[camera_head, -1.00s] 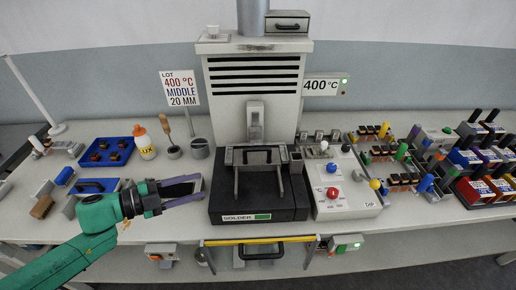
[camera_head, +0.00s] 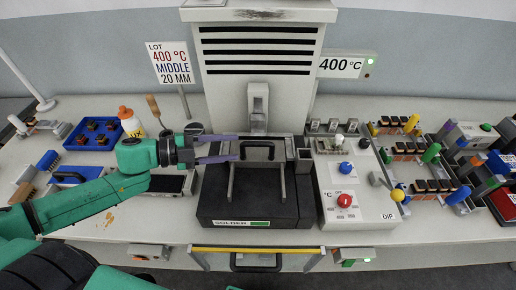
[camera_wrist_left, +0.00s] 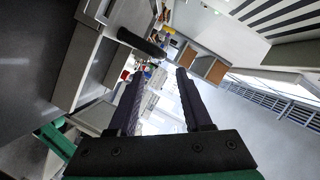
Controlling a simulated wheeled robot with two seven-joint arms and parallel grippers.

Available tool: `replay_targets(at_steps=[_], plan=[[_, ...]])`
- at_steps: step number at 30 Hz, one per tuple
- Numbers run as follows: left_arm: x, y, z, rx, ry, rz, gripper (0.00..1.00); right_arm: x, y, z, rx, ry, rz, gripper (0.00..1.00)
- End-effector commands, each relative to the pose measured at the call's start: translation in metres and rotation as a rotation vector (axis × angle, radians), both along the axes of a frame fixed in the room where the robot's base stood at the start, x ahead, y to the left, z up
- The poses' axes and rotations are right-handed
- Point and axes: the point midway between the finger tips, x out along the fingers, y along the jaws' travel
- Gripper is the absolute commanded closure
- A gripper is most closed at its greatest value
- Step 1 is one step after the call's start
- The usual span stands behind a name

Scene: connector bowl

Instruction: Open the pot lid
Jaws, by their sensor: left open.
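The solder pot (camera_head: 215,205) is a black box labelled SOLDER at the middle of the bench. My right gripper is not visible.
A grey vented tower (camera_head: 258,75) stands behind the pot. A control panel (camera_head: 345,205) with red and blue knobs is right of it. A blue tray (camera_head: 90,145), an orange-capped bottle (camera_head: 131,124) and a wooden-handled tool (camera_head: 154,108) stand left. A yellow-edged drawer (camera_head: 255,249) is below.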

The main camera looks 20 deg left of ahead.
Motion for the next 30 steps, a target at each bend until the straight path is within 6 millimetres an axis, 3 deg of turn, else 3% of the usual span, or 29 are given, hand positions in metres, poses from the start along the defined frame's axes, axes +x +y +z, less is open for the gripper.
replay_targets(at_steps=[5,10,20,29,30], plan=[[0.013,-0.018,-0.008,-0.001,-0.005,0.001,0.50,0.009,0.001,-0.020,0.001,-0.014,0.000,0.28],[0.023,-0.032,-0.008,-0.004,-0.004,0.008,0.50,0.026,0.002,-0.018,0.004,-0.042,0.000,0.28],[0.041,-0.065,-0.014,-0.003,-0.001,0.005,0.50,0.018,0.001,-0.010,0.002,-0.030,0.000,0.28],[0.043,-0.068,-0.017,-0.002,0.002,0.003,0.50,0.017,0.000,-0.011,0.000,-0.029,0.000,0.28],[0.043,-0.068,-0.017,-0.002,0.002,0.003,0.62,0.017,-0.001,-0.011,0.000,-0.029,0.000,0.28]])
